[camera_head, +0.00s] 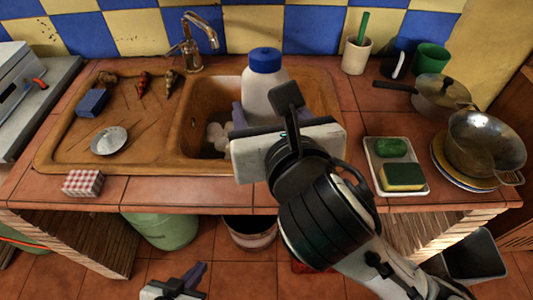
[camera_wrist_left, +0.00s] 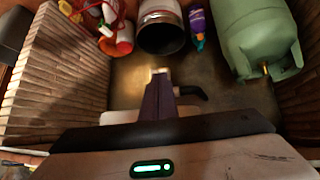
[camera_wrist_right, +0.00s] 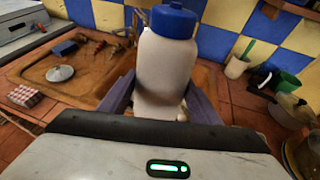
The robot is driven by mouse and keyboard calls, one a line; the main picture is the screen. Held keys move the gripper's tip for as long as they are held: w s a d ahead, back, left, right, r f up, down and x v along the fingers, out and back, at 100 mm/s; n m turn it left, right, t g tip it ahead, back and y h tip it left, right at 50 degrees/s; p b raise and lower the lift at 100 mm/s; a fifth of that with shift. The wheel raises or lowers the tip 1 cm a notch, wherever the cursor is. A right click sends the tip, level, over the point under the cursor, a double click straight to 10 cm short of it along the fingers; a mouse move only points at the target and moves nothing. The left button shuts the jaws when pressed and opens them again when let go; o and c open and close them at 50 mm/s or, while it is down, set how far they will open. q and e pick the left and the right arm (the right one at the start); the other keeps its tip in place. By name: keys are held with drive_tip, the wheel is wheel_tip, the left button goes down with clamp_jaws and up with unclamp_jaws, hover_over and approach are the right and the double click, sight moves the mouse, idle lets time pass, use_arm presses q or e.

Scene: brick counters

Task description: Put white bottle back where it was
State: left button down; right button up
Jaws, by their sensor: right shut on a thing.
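The white bottle (camera_head: 264,90) with a blue cap is upright between the fingers of my right gripper (camera_head: 266,113), over the sink basin (camera_head: 207,105). In the right wrist view the bottle (camera_wrist_right: 166,70) fills the middle, with a purple finger of the right gripper (camera_wrist_right: 160,95) against each side. Its base is partly hidden, so I cannot tell whether it touches anything. My left gripper (camera_head: 190,278) is low in front of the counter. In the left wrist view the fingers of the left gripper (camera_wrist_left: 158,98) are together and hold nothing.
A tap (camera_head: 193,45) stands behind the sink. A tray (camera_head: 423,170) with sponges, a metal pot (camera_head: 485,140) and a lidded pan (camera_head: 440,95) are to the right. A checkered box (camera_head: 83,183) sits front left. Below the counter are a green gas cylinder (camera_wrist_left: 262,45) and a bucket (camera_wrist_left: 160,30).

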drive_tip(key=shift+s+f, duration=0.15)
drive_tip(key=shift+f, duration=3.5)
drive_tip(key=shift+d+f, duration=0.1)
drive_tip(key=o, duration=1.1)
drive_tip(key=shift+f, duration=0.15)
drive_tip(key=shift+o, duration=0.2)
